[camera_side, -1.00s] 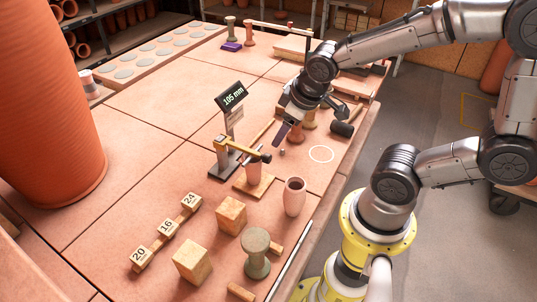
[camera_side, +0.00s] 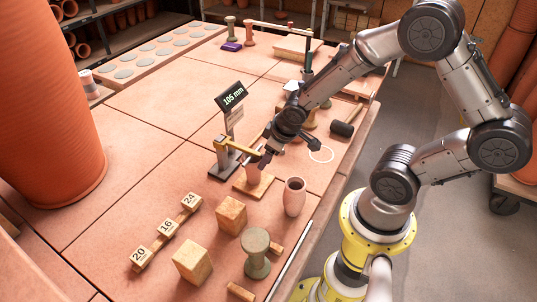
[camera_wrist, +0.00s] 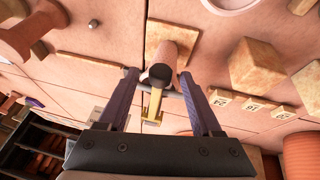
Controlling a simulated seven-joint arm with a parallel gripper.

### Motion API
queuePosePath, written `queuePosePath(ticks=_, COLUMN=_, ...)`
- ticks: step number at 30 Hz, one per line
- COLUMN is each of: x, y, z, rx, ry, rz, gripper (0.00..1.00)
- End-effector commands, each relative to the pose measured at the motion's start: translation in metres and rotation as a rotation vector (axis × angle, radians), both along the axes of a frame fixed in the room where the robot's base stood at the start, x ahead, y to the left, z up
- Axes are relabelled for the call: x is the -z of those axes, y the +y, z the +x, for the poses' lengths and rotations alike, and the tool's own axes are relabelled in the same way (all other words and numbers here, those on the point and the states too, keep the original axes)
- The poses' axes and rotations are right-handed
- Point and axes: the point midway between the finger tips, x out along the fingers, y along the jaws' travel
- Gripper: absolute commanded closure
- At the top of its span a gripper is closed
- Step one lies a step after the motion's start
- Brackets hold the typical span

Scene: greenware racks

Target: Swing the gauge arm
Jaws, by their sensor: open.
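The gauge is an upright stand with a black display (camera_side: 231,97) reading 105 mm. Its brass arm (camera_side: 232,147) reaches right toward a clay cup on a wooden board (camera_side: 252,188). In the wrist view, the brass arm (camera_wrist: 154,106) ends in a dark bar near the dark-mouthed cup (camera_wrist: 163,58). My gripper (camera_side: 262,160) is at the arm's outer end, pointing down and hiding part of it and the cup. In the wrist view my gripper (camera_wrist: 160,75) is open, one finger on each side of the arm's end and cup mouth. Contact cannot be told.
A pink vase (camera_side: 294,197) stands close in front, with wooden blocks (camera_side: 231,214) and a spool-shaped clay piece (camera_side: 257,252) nearer. Numbered blocks (camera_side: 168,226) lie at left. A mallet (camera_side: 343,128) and a white ring (camera_side: 321,154) are to the right. The table's left middle is clear.

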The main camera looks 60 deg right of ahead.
Motion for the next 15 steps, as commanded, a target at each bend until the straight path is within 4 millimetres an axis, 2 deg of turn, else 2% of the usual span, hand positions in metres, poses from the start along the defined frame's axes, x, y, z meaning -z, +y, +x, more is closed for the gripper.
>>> queuePosePath(ticks=6, x=0.0001, y=-0.0001, z=0.0002, rx=0.001, ry=0.000, rz=0.000, gripper=0.34)
queuePosePath(ticks=8, x=0.0002, y=0.0000, z=0.0001, rx=0.000, ry=0.000, rz=0.000, gripper=0.43)
queuePosePath(ticks=15, x=0.0000, y=0.0000, z=0.0000, rx=0.001, ry=0.000, rz=0.000, gripper=0.86)
